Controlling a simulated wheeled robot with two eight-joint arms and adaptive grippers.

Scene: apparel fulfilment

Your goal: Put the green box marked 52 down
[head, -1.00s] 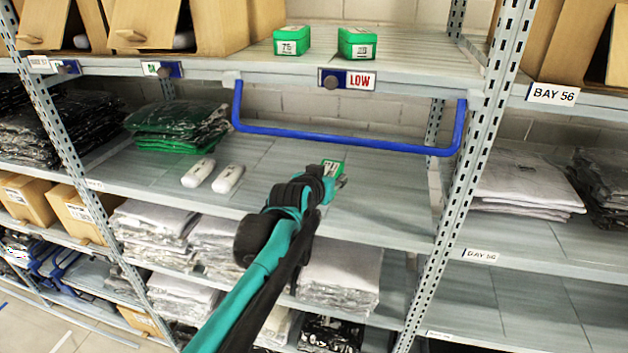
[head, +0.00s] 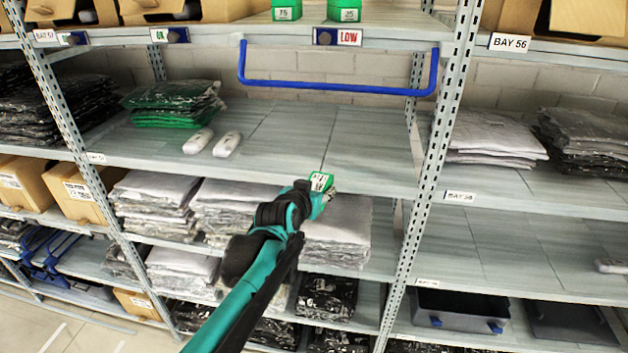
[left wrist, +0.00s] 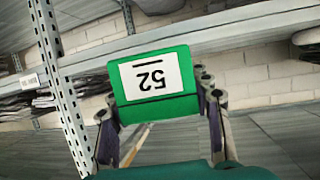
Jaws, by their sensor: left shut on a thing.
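The green box marked 52 (left wrist: 153,85) is in my left gripper (left wrist: 160,115), with a finger on each side of it in the left wrist view. Its white label appears upside down there. In the head view the green box (head: 320,181) shows at the end of my left arm, and my left gripper (head: 322,188) is at the front edge of the middle shelf (head: 290,150). I cannot tell whether the box touches the shelf. My right gripper is not in view.
Two white devices (head: 198,141) and a stack of green bagged garments (head: 175,104) are on the left of this shelf. Its middle and right are clear. A blue bar (head: 335,86) hangs above. A perforated upright (head: 433,150) stands at right. Two green boxes (head: 286,10) are on the top shelf.

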